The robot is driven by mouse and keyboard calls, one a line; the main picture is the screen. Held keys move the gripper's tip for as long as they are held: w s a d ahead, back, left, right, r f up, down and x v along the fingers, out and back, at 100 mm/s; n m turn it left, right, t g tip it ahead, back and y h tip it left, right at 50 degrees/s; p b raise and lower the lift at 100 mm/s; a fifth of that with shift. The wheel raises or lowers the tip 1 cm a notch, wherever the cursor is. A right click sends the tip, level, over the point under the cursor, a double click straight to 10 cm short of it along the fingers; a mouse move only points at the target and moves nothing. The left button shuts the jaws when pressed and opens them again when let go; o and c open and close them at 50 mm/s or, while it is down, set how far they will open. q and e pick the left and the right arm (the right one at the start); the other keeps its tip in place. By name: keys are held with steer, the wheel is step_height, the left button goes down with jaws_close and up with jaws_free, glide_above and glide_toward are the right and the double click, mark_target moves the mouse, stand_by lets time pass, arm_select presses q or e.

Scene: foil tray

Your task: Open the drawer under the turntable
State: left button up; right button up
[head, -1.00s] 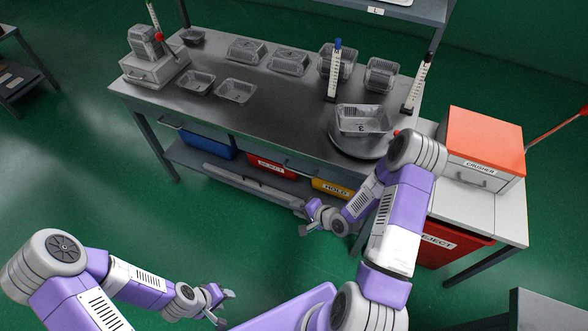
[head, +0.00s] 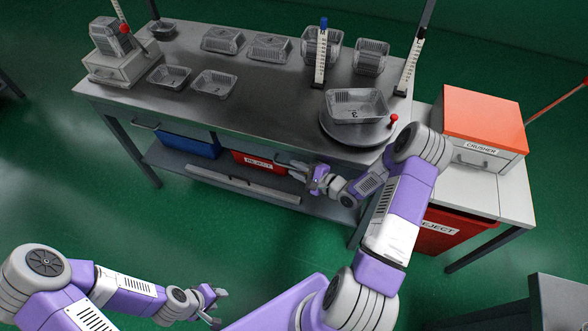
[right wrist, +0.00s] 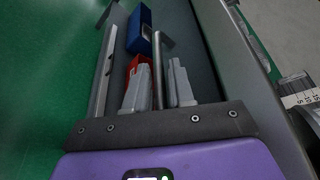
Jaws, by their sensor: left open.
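The turntable (head: 335,136) stands at the right end of the steel table, with a foil tray (head: 357,106) on it. The drawer below it looks closed; my right arm and gripper partly cover its front. My right gripper (head: 290,172) is at the drawer's bar handle. In the right wrist view the handle (right wrist: 159,55) runs between the two open fingers (right wrist: 158,88); I cannot tell whether either finger touches it. My left gripper (head: 217,308) is open and empty, low over the floor and away from the table.
Another handle (head: 145,125) is under the table's left part. The orange-topped crusher (head: 484,118) stands at right. Several foil trays lie on the table. The floor in front is clear.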

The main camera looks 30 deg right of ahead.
steer(key=shift+w+a+f, duration=0.15)
steer(key=shift+w+a, duration=0.1)
steer(key=shift+w, duration=0.4)
jaws_close()
